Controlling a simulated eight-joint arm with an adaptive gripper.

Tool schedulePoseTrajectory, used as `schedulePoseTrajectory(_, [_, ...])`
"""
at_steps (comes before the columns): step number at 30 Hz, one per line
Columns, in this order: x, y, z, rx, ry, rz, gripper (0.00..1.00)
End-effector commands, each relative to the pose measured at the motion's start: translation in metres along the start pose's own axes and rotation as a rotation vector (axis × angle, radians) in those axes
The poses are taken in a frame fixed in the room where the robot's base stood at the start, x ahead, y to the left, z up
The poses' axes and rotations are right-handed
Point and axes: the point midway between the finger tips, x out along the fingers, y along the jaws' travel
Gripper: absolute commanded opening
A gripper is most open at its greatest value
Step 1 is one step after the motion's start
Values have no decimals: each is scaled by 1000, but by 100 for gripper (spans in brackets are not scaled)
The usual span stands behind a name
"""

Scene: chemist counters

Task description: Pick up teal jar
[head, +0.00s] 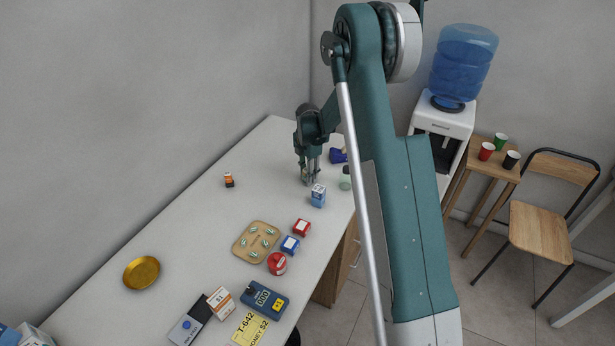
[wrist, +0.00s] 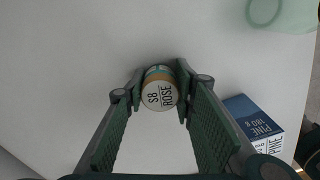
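A small round jar (wrist: 160,93) stands upright between my fingertips in the wrist view. Its white lid reads "S8 ROSE", and teal and orange bands show on its side. My gripper (wrist: 160,88) points down at the counter, with a finger against each side of the jar. In the head view my gripper (head: 309,178) is at the counter's far right part. There the jar is mostly hidden by the fingers. The jar appears to be still on the counter.
A blue-and-white PINE box (wrist: 254,125) stands close to my right finger. A pale green vessel (wrist: 284,12) is at the upper right. In the head view, a small orange-and-dark bottle (head: 229,180) stands left on the counter (head: 190,220). Several boxes and a tan tray (head: 242,252) are nearer.

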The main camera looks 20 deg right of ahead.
Motion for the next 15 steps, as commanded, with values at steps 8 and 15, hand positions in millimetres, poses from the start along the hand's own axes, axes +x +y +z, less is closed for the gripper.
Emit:
schedulePoseTrajectory(8, [0, 0, 0, 0, 0, 0, 13])
schedulePoseTrajectory(15, [-9, 0, 0, 0, 0, 0, 13])
